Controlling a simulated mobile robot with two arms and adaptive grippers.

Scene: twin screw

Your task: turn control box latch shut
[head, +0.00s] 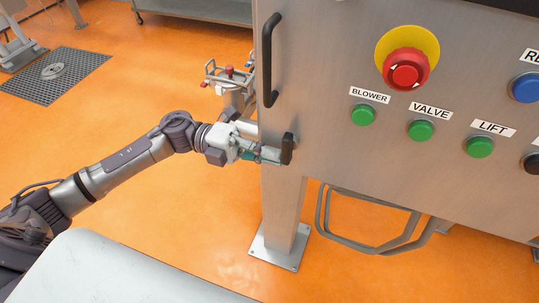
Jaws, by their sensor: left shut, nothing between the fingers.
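The control box (330,125) is a brushed-metal cabinet filling the right of the head view. Its small black latch (287,149) sits at the lower left edge of the front face and stands roughly upright. My left gripper (270,155) is shut and empty, with its fingertips right beside the latch on its left. I cannot tell whether they touch it. A black handle (268,60) runs vertically up the same left edge, above the latch. My right gripper does not show.
The box front carries a red emergency button (406,70) and green buttons (421,131). A metal post (282,215) stands below the box. A bent tube frame (380,245) lies low behind it. A fixture with red knobs (230,76) is behind my left gripper. The orange floor is open at left.

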